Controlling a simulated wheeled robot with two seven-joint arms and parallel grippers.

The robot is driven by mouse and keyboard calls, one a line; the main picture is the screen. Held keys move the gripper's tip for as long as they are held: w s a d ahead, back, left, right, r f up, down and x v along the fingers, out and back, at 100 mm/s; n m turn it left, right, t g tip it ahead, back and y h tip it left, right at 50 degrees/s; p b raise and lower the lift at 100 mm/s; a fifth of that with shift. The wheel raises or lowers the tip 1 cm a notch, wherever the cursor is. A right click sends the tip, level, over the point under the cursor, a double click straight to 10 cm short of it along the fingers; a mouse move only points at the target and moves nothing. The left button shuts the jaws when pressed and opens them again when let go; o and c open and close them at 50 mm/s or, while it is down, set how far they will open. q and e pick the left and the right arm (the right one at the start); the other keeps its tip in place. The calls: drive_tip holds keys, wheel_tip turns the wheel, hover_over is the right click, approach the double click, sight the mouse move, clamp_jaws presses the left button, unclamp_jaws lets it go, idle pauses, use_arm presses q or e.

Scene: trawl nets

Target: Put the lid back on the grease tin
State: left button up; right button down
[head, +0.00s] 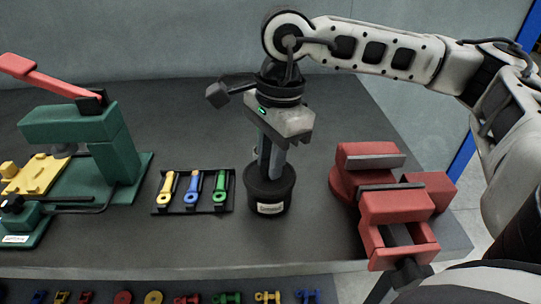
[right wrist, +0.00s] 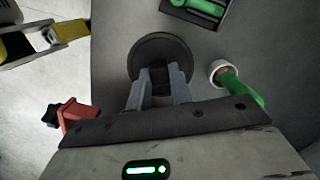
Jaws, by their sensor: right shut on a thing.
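The grease tin (head: 267,208), dark with a pale label, stands upright on the bench near the middle of the head view. My right gripper (head: 267,172) points down at its top. In the right wrist view the round dark lid (right wrist: 147,48) lies below the right gripper (right wrist: 160,78), whose fingers are shut on its dark middle part. The lid is over the tin's mouth; I cannot tell whether it is fully seated, as the fingers and dark shades hide the join.
A tray (head: 194,211) with yellow, blue and green tools lies just left of the tin. A green press (head: 75,127) with a red lever stands at the far left. A red vise (head: 393,207) stands to the right. A green-handled item (right wrist: 243,90) with a white ring shows in the wrist view.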

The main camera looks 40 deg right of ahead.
drive_tip(key=shift+b, duration=0.3)
idle(0.6)
drive_tip(key=c, duration=0.7)
unclamp_jaws()
drive_tip(key=shift+r+p, duration=1.2)
drive_tip(key=shift+r, duration=0.65)
drive_tip(key=shift+r+p, duration=0.95)
drive_tip(key=shift+r, duration=0.7)
drive_tip(key=shift+c, duration=0.3)
